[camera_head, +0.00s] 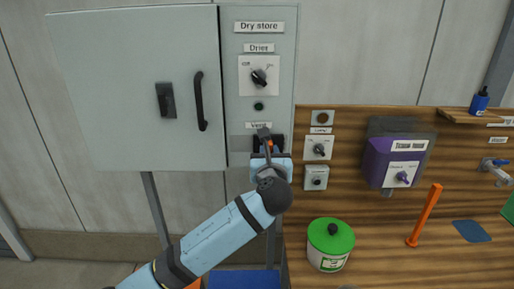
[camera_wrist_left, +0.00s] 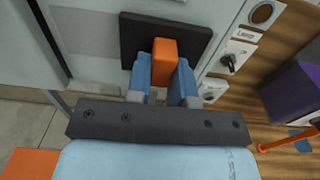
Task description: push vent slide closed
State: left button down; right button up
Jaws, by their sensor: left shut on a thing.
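The vent slide sits on the grey Dry store cabinet (camera_head: 268,105) below the Vent label (camera_head: 259,126). In the head view my left arm covers most of it. In the left wrist view it shows as an orange knob (camera_wrist_left: 165,50) in front of a dark plate (camera_wrist_left: 195,38). My left gripper (camera_wrist_left: 165,80) has its two blue fingers on either side of the orange knob, shut on it. In the head view the left gripper (camera_head: 268,146) is at the cabinet front under the label. My right gripper is in neither view.
A Drier dial (camera_head: 259,77) is above the vent. A Lamp switch (camera_head: 318,149) is on the wooden wall to the right. The cabinet door (camera_head: 140,90) is closed.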

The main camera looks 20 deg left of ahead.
pick_arm(q)
jog(key=c, duration=1.3)
grip_release()
jog(key=shift+d, duration=0.1)
jog(key=o, duration=0.3)
jog(key=shift+d, duration=0.15)
jog(key=shift+w, duration=0.1)
jog(key=b+v, duration=0.2)
jog(key=v, duration=1.2)
jog(key=shift+w, duration=0.1)
